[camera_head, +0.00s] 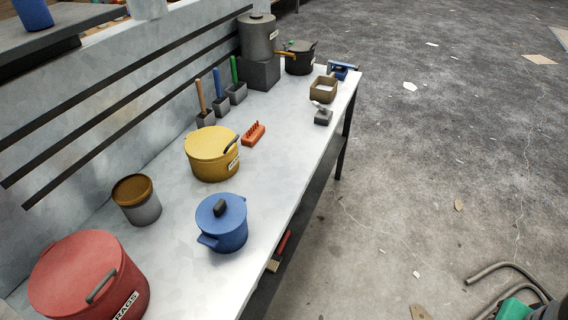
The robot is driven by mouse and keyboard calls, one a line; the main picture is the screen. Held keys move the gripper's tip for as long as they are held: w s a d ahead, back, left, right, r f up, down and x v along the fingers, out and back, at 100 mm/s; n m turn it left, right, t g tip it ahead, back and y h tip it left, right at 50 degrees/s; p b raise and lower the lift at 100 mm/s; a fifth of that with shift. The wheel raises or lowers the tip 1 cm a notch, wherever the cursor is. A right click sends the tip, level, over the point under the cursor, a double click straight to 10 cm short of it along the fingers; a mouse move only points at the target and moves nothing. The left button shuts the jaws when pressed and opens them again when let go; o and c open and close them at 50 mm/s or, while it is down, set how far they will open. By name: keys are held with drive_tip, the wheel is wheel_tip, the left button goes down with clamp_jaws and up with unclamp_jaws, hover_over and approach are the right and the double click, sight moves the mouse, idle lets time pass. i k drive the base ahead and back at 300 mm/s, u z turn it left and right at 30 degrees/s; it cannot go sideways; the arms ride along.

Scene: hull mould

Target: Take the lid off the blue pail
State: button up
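The blue pail (230,239) stands upright on the metal bench near its front edge. Its blue lid (221,212) sits on top and has a dark knob (220,208) in the middle. Blue side handles show at the pail's lower left and upper right. My gripper is not in this view, so its state and its place relative to the pail are hidden.
On the bench (183,268) a red lidded pail (88,283), a grey can with a brown top (139,204) and a yellow pail (212,155) stand around the blue one. An orange block (253,134) lies farther back. Open concrete floor (420,180) is to the right.

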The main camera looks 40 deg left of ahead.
sight(221, 213)
drive_tip(key=i, duration=1.15)
drive_tip(key=u, duration=5.15)
drive_tip(key=i, duration=0.5)
